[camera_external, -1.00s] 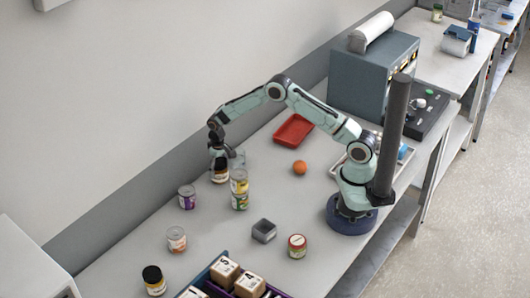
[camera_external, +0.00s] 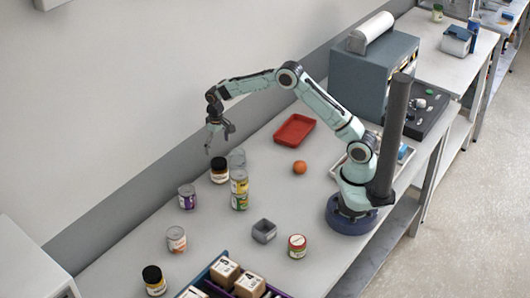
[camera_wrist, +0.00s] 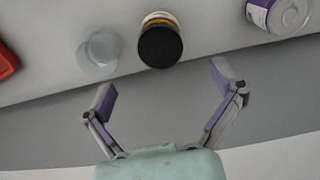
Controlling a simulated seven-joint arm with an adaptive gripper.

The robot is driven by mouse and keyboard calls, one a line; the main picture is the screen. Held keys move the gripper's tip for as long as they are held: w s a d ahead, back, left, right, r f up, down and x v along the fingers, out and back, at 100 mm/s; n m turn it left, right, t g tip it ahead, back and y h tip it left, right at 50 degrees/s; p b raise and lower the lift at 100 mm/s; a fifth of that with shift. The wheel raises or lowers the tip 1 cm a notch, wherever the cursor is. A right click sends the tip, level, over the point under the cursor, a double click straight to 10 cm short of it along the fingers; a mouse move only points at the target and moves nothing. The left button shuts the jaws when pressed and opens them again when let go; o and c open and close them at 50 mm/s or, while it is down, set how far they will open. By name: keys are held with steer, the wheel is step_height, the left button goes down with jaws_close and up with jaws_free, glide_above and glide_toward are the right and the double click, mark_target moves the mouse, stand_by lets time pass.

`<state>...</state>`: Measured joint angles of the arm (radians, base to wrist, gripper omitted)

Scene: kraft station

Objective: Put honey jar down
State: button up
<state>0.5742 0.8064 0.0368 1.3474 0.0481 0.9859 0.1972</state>
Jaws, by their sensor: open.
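The honey jar, a dark-lidded jar with an amber band and a white label (camera_external: 219,171), stands upright on the grey table close to the wall-side edge. In the wrist view its black lid (camera_wrist: 160,46) shows from above, beyond and between my fingertips. My gripper (camera_external: 218,141) is open and empty, raised above the jar and apart from it. In the wrist view the spread purple fingers (camera_wrist: 163,84) hold nothing.
A clear glass (camera_wrist: 100,52) stands beside the jar. Stacked yellow cans (camera_external: 239,190) are just in front, and a purple-labelled can (camera_external: 187,197) is to the left. A red tray (camera_external: 294,130) and an orange (camera_external: 300,167) lie to the right.

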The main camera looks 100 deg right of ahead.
step_height(320, 180, up, 2)
steer(key=shift+r, duration=0.15)
steer(key=shift+a+r, duration=0.25)
steer(key=shift+a, duration=0.05)
steer(key=s+a+r+n, duration=0.2)
steer(key=s+a+r, duration=0.25)
steer(key=a, duration=0.35)
steer(key=s+a+r+n, duration=0.3)
steer(key=s+a+r, duration=0.1)
steer(key=a+r, duration=0.25)
steer(key=s+a+f+n, duration=0.1)
steer(key=s+a+n, duration=0.1)
steer(key=s+a, duration=0.3)
steer(key=s+a+n, duration=0.3)
steer(key=s+a, duration=0.3)
steer(key=s, duration=0.8)
steer(key=shift+a+f+y, duration=0.25)
steer(key=shift+f+y, duration=0.1)
steer(key=shift+y, duration=0.05)
